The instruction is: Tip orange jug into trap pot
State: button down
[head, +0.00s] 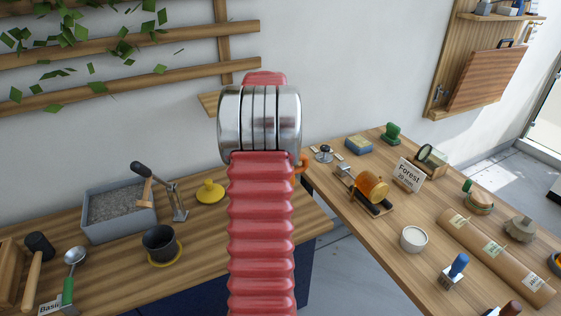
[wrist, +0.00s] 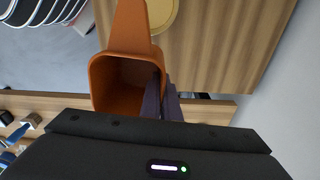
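The orange jug (wrist: 108,88) fills the middle of the wrist view, its mouth facing the camera and a tapering part pointing to the top. The dark fingers of my gripper (wrist: 163,100) are at its right wall and appear shut on it; the exact contact is hidden. In the head view only a sliver of orange (head: 304,165) shows beside my red arm, which hides my gripper. A dark pot (head: 160,241), perhaps the trap pot, stands upright on a yellow disc on the left bench, left of my arm. I cannot see inside it.
On the left bench (head: 205,240) are a grey tray of gravel (head: 122,208), a lever tool (head: 172,190) and a yellow knobbed lid (head: 210,192). The right bench holds an amber jar (head: 370,186), a white cup (head: 413,239) and a Forest sign (head: 408,174). A gap separates the benches.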

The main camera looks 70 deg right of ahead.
jog(key=shift+w+a+f+t+y, duration=0.15)
jog(key=shift+f+t+y, duration=0.25)
jog(key=shift+f+t, duration=0.1)
jog(key=shift+r, duration=0.2)
jog(key=shift+r, duration=1.35)
